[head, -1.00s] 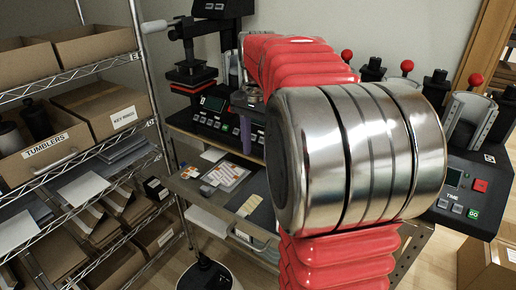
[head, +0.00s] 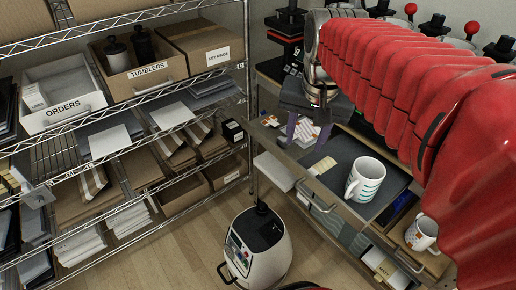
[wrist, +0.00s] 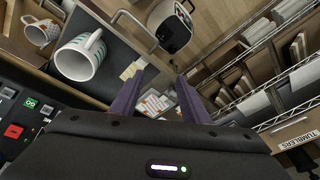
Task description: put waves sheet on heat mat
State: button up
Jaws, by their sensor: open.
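My gripper (head: 307,130) is open, its purple fingers pointing down over the left part of the bench. It also shows in the wrist view (wrist: 158,92), with nothing between the fingers. Beyond the fingertips lie printed sheets (wrist: 154,103), small and partly hidden; I cannot tell which is the waves sheet. A flat dark mat (head: 347,151) lies on the bench and may be the heat mat. A white mug with teal wavy bands (head: 365,180) stands on it. A tan strip sheet (head: 322,166) lies at its left edge.
A second patterned mug (head: 421,233) stands in a wooden compartment at the right. Wire shelves with boxes, including the TUMBLERS box (head: 140,78), fill the left. A white wheeled machine (head: 258,245) stands on the floor. Dark presses line the back.

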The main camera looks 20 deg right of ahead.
jog(key=s+a+f+n+t, duration=0.2)
jog(key=s+a+f+n, duration=0.3)
jog(key=s+a+n, duration=0.2)
jog(key=shift+s+a+f+t+y, duration=0.35)
jog(key=shift+s+a, duration=0.35)
jog(key=shift+a, duration=0.45)
dwell(0.3)
